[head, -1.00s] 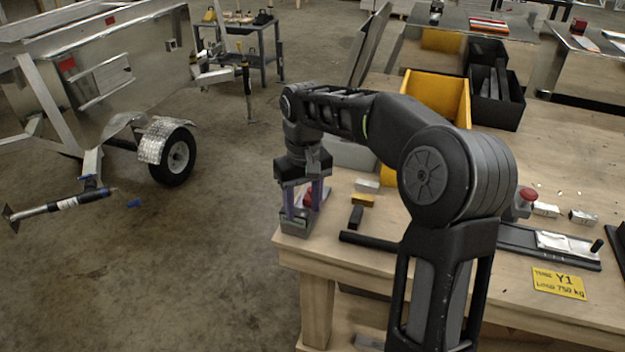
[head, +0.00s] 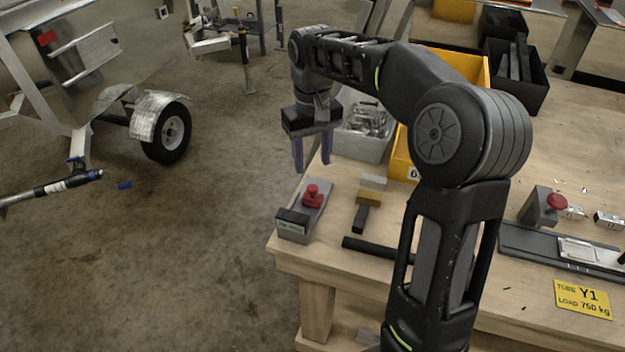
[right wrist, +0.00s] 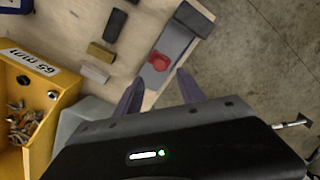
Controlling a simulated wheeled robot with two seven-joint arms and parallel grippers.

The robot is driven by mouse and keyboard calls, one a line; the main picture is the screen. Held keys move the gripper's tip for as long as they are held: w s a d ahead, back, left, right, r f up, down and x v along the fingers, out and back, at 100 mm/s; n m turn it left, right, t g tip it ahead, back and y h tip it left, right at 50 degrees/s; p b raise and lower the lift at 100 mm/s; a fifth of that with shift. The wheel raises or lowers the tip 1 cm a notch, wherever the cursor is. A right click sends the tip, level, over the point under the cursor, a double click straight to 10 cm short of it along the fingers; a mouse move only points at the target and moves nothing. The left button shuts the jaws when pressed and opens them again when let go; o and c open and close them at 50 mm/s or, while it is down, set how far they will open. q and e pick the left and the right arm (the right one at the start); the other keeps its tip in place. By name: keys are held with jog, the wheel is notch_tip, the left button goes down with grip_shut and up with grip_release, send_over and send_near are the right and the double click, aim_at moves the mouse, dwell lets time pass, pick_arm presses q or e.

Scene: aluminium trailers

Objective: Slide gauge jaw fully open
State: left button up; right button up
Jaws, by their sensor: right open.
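A small grey gauge (head: 319,207) lies at the table's left corner. It has a red knob (head: 312,195) on its slide and a dark end block with a small display (head: 293,222) at its near end. The knob stands apart from this block. My right gripper (head: 312,160) hangs above and beyond the gauge, its two purple fingers apart and empty. In the right wrist view the gauge (right wrist: 178,42) and its red knob (right wrist: 158,62) lie ahead of the open fingers (right wrist: 160,82), not between them. My left gripper is not in view.
Yellow and dark small blocks (head: 367,200) and a black bar (head: 375,248) lie right of the gauge. A grey bin of metal parts (head: 365,145) and a yellow bin (head: 400,160) stand behind. A second red-knobbed fixture (head: 540,207) is at right. Left of the table is open floor.

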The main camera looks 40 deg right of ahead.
aim_at(312, 187)
notch_tip(312, 187, down, 8)
jog(key=shift+r+p, duration=0.15)
jog(key=shift+p, duration=0.25)
grip_shut()
dwell(0.5)
dwell(0.9)
